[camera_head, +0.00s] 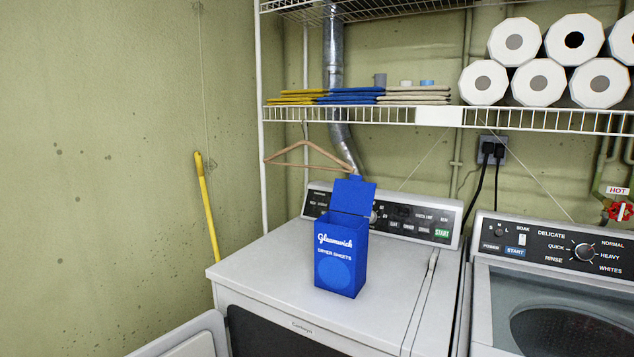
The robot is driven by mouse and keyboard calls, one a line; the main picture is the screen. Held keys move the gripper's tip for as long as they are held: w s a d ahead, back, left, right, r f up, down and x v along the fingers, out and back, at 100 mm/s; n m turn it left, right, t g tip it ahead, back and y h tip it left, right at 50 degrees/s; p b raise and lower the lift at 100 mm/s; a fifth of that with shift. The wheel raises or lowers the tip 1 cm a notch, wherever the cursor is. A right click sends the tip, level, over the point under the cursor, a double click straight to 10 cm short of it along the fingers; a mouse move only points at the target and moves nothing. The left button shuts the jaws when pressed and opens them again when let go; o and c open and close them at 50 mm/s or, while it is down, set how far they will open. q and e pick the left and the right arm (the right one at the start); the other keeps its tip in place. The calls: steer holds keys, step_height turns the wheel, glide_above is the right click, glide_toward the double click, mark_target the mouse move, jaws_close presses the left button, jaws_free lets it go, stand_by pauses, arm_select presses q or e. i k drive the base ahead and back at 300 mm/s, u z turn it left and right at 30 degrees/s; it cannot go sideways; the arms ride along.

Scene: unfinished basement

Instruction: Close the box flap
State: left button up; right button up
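A blue box (341,257) labelled "Gleamwick dryer sheets" stands upright on the white top of the dryer (264,272). Its top is open. The flap (353,196) stands up from the back edge of the box, with a small tab (355,177) at its upper end. The inside of the box is mostly hidden by its front wall. Neither of my grippers shows in the head view.
The dryer's control panel (415,221) rises behind the box. A wooden hanger (313,158) hangs from the wire shelf (370,114) above. A washer (560,262) stands to the right. The dryer top is clear around the box. The dryer door (188,338) hangs open at lower left.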

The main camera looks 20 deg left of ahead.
mark_target(351, 195)
steer(key=u, duration=0.35)
steer(key=k, duration=0.4)
steer(key=u, duration=0.65)
steer(key=i, duration=1)
steer(key=z, duration=0.75)
